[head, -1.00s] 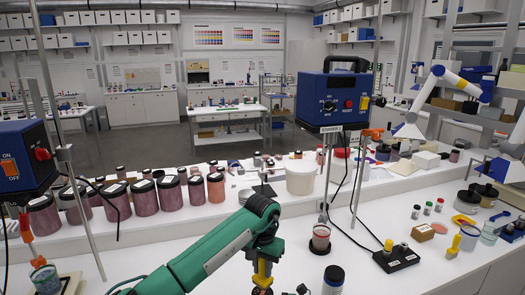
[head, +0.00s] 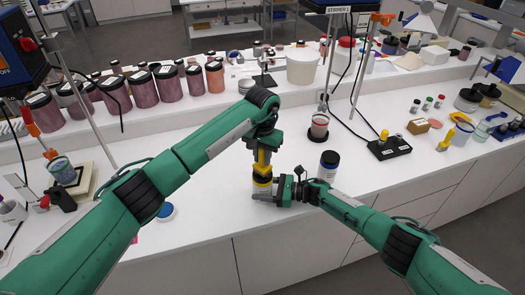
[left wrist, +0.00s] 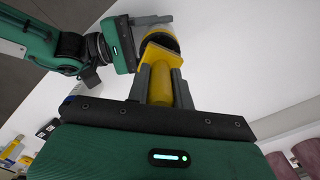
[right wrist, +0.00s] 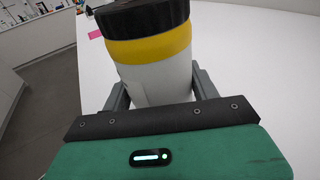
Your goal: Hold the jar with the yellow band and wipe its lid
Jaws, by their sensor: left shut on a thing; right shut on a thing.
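The jar with the yellow band (right wrist: 150,50) is white with a black lid. It stands upright between the fingers of my right gripper (right wrist: 160,90), which is shut on it. In the head view my right gripper (head: 281,190) holds it low over the white bench. My left gripper (head: 262,150) is directly above, shut on a yellow-handled tool (left wrist: 162,85) that points down at the lid. The tool's head and the jar top overlap in the left wrist view, so I cannot tell whether they touch.
A dark-lidded jar (head: 329,165) stands just right of my grippers. A small glass on a stirrer stand (head: 319,127) is behind it. A black socket strip (head: 389,148) lies farther right. Several pigment jars (head: 170,84) line the raised shelf.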

